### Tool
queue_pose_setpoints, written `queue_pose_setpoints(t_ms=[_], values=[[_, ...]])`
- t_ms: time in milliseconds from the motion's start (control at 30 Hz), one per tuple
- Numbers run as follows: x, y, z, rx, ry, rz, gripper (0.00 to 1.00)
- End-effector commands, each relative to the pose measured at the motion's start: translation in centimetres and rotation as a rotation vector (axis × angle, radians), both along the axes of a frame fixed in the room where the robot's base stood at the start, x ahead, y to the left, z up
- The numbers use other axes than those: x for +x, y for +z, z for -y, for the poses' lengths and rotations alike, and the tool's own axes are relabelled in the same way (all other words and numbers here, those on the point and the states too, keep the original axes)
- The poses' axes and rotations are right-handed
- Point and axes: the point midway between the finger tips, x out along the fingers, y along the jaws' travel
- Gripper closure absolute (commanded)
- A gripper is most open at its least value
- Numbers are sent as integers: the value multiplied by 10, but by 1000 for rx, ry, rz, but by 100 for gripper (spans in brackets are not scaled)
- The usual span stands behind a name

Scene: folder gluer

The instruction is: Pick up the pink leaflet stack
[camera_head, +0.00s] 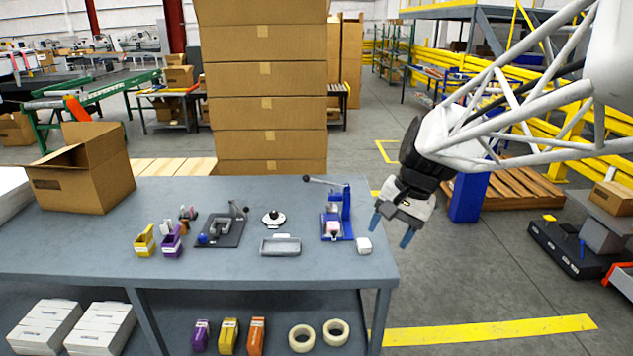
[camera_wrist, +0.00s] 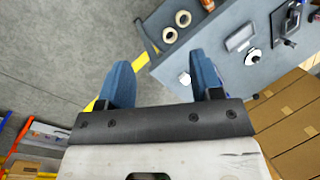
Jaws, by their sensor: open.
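A small pale pink block (camera_head: 333,228), which looks like the pink leaflet stack, sits in the blue press (camera_head: 346,205) near the right end of the grey table. A small white block (camera_head: 364,246) lies beside the press, close to the table's right edge; a white block also shows in the wrist view (camera_wrist: 184,78). My gripper (camera_head: 391,230) is open and empty, to the right of the press and off the table's right edge in the head view. Its two blue fingers (camera_wrist: 160,78) stand wide apart in the wrist view. I cannot make out the pink block there.
The grey table (camera_head: 90,245) also holds a metal tray (camera_head: 281,246), a white-based knob (camera_head: 273,218), a black clamp tool (camera_head: 222,230), yellow and purple bins (camera_head: 171,243) and an open carton (camera_head: 85,170). Tall stacked cartons (camera_head: 265,85) stand behind. Tape rolls (camera_head: 301,337) lie on the lower shelf.

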Motion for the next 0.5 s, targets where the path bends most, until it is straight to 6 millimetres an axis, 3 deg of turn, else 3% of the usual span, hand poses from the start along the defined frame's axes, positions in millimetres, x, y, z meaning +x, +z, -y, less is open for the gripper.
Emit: queue_pose_setpoints(t_ms=[500], values=[[122,-26,-8,186,-211,-167,40]])
